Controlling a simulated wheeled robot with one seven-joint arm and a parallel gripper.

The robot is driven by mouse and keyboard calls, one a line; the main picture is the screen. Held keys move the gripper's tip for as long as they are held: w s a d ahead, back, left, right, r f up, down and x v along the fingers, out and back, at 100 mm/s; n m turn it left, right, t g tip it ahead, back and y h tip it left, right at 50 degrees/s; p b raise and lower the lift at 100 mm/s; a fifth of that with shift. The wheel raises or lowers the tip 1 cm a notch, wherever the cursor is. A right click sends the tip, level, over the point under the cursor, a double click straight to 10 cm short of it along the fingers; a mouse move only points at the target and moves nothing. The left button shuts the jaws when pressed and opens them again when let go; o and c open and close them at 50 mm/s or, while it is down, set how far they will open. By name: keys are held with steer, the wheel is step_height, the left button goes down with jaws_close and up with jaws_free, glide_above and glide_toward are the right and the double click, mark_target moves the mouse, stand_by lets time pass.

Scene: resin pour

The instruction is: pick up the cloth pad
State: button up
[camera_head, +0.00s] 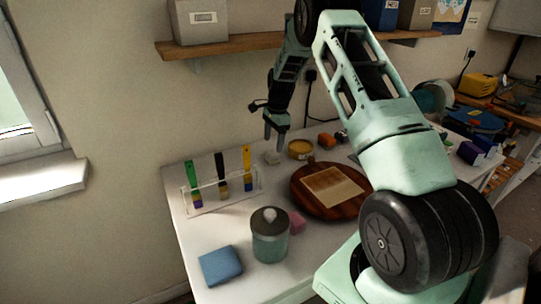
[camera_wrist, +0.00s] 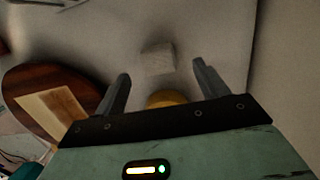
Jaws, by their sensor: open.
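A small off-white pad, which looks like the cloth pad (camera_head: 272,158), lies on the white table near its back edge, by the wall. In the wrist view the pad (camera_wrist: 158,58) shows as a pale block beyond the fingertips, roughly midway between them. My gripper (camera_head: 275,141) points down just above the pad in the head view. Its two fingers (camera_wrist: 161,72) are spread apart, with nothing between them. I cannot tell the exact height gap from fingertips to pad.
A yellow tin (camera_head: 300,149) stands close right of the pad. A round wooden board (camera_head: 318,208) lies in front of it. A rack with colored tubes (camera_head: 219,193) stands to the left. A lidded jar (camera_head: 270,240) and blue sponge (camera_head: 221,265) are nearer. A shelf (camera_head: 235,41) hangs above.

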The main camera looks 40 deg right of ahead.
mark_target(273, 153)
steer(key=f, duration=0.2)
steer(key=f+p, duration=0.2)
steer(key=f, duration=0.1)
steer(key=shift+a+f, duration=0.25)
steer(key=shift+f, duration=0.1)
steer(key=c, duration=1.1)
steer(key=shift+c, duration=0.2)
steer(key=shift+s+r, duration=0.1)
steer(key=shift+s, duration=0.05)
steer(key=shift+a+r+b, duration=0.1)
steer(key=shift+r+b, duration=0.1)
steer(key=shift+b, duration=0.25)
step_height(273, 153, up, 7)
steer(key=shift+s+f+b, duration=0.1)
steer(key=shift+f+b, duration=0.1)
steer(key=shift+b, duration=1.05)
steer(key=s+a+b, duration=0.1)
steer(key=s, duration=0.5)
steer(key=s+a+b, duration=0.2)
steer(key=s, duration=0.4)
steer(key=s+a+b, duration=0.1)
steer(key=s+a, duration=0.1)
steer(key=s, duration=0.5)
steer(key=shift+f+b, duration=0.1)
steer(key=shift+b, duration=0.2)
steer(key=shift+o, duration=0.8)
